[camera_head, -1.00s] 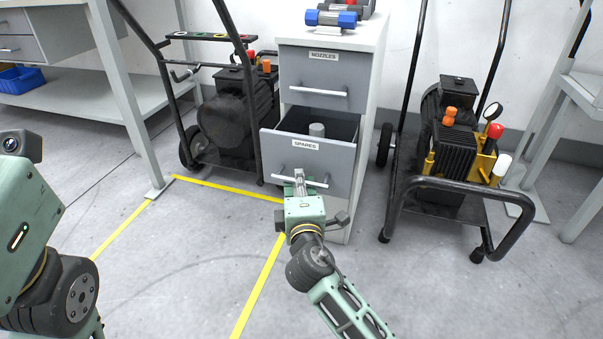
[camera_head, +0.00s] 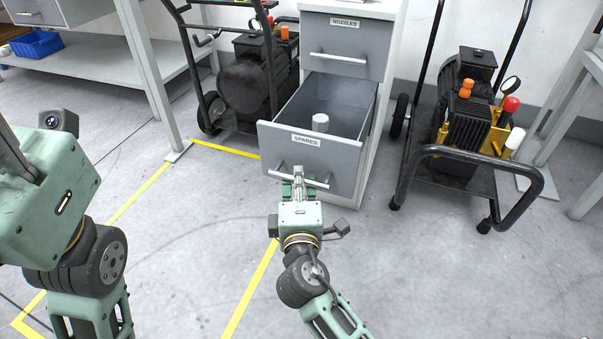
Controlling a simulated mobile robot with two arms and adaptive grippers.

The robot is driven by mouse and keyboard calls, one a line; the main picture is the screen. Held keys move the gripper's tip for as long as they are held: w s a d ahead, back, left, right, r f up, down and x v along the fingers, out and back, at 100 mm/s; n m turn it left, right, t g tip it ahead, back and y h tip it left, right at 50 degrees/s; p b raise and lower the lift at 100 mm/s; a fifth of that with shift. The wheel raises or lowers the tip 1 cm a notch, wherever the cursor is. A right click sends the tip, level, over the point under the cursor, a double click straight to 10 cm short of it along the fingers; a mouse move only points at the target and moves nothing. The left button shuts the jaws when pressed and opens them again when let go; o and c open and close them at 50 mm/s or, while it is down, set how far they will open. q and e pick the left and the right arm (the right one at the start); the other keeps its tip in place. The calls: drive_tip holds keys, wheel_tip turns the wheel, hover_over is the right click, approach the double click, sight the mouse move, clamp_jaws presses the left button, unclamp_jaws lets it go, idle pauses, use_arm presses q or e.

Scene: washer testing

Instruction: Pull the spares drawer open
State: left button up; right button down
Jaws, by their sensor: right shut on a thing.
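The spares drawer (camera_head: 342,158) is the lower grey drawer of the cabinet, with a white SPARES label on its front. It stands well out from the cabinet, and its inside shows. A small white-topped cylinder (camera_head: 320,122) stands inside it. My right gripper (camera_head: 298,178) is shut on the drawer's bar handle (camera_head: 318,184), in front of the drawer. The fingertips partly cover the handle.
The nozzles drawer (camera_head: 342,43) above is closed. A wheeled pressure washer (camera_head: 466,115) stands right of the cabinet and another machine (camera_head: 250,85) stands left. A bench with a blue bin (camera_head: 38,45) is at far left. The floor in front is clear.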

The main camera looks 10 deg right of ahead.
idle(0.3)
drive_tip(key=c, duration=1.8)
unclamp_jaws()
drive_tip(key=shift+o, duration=0.2)
drive_tip(key=shift+s, duration=0.1)
drive_tip(key=shift+s+a, duration=0.1)
drive_tip(key=shift+s, duration=0.15)
drive_tip(key=v, duration=1.1)
drive_tip(key=shift+s, duration=0.2)
